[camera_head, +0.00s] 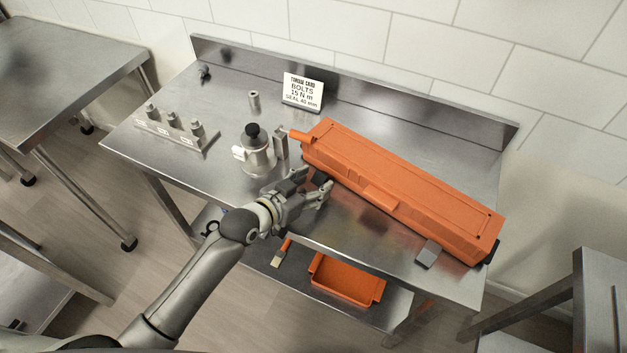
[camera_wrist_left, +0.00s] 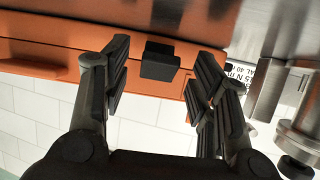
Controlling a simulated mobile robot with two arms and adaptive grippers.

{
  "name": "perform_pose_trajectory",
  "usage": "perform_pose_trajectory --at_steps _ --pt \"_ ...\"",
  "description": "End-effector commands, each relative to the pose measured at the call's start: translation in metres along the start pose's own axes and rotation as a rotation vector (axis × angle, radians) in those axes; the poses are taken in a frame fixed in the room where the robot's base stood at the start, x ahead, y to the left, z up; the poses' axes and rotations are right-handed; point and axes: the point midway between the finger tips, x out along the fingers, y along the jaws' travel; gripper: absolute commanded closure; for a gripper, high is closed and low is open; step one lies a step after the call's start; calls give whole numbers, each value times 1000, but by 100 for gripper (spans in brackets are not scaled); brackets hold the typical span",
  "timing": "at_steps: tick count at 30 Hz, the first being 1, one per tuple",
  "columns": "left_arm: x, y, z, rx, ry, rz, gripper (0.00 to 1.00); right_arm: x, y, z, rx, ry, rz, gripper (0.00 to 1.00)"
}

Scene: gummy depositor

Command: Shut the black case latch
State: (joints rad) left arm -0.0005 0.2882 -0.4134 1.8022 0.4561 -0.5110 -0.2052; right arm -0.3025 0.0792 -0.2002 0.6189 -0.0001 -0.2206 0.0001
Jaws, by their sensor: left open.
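A long orange case (camera_head: 400,185) lies closed-looking on the steel table, slanting from upper left to lower right. My left gripper (camera_head: 315,182) is open at the front of the case, close to its left end. In the left wrist view the black case latch (camera_wrist_left: 160,60) is a small block on the orange case wall (camera_wrist_left: 60,62). It shows between my two open fingers, and I see no finger clamped on it. In the head view my gripper mostly hides this latch. My right gripper is not in view.
Left of the case stand a metal canister with a black knob (camera_head: 254,150) and a rack of fittings (camera_head: 178,130). A torque card (camera_head: 302,91) stands behind. A grey block (camera_head: 428,253) lies at the front right. An orange tray (camera_head: 347,278) sits on the lower shelf.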

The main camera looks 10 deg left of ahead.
Motion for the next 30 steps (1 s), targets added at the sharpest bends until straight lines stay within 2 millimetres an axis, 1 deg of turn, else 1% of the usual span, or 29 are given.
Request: perform_pose_trajectory --at_steps 4,12,13,23,24,26,30 --pt "8 0 0 0 0 1 46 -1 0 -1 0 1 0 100" --pt "9 0 0 1 0 1 46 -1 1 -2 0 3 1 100" --pt "9 0 0 1 0 1 48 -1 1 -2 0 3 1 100" --pt "9 0 0 1 0 0 90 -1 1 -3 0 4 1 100" --pt "9 0 0 1 0 0 92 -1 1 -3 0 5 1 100" --pt "8 0 -1 1 -2 0 92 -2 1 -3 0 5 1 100" --pt "7 0 -8 2 -27 0 92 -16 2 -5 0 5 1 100"
